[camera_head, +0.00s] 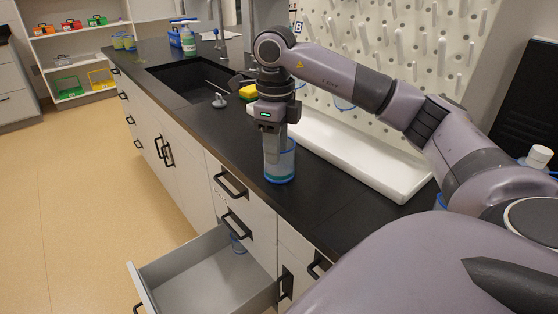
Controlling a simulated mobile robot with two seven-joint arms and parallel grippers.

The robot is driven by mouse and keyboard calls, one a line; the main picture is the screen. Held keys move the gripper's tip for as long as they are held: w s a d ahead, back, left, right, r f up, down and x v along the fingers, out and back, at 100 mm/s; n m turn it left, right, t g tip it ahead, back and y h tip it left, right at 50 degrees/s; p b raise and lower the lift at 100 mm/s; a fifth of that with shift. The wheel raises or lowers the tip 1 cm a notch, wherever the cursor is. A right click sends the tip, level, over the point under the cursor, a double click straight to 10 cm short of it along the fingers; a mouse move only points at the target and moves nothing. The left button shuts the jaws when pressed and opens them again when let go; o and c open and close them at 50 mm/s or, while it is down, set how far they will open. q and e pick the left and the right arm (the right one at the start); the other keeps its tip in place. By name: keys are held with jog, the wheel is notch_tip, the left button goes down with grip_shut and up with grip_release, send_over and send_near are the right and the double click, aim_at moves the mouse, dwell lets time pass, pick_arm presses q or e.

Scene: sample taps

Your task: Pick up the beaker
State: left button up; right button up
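The beaker (284,168) is clear with a blue rim and a blue-green band near its base. It stands upright on the black counter, close to the front edge. My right gripper (272,152) points down at it from above. Its fingers overlap the beaker's left part, and I cannot tell whether they are inside the wall or in front of it. The fingers show edge-on, so their opening is hidden. My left gripper is not in view.
A white tray (385,176) lies behind the beaker, below a white pegboard (400,50). A sink (195,80) and a yellow sponge (248,91) are farther left. An open drawer (205,275) juts out below, with a blue-rimmed vessel (237,244) in it.

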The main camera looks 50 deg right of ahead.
aim_at(274, 181)
notch_tip(274, 181, down, 5)
jog(key=shift+w+r, duration=0.15)
jog(key=shift+r, duration=0.05)
grip_shut()
jog(key=shift+r, duration=0.1)
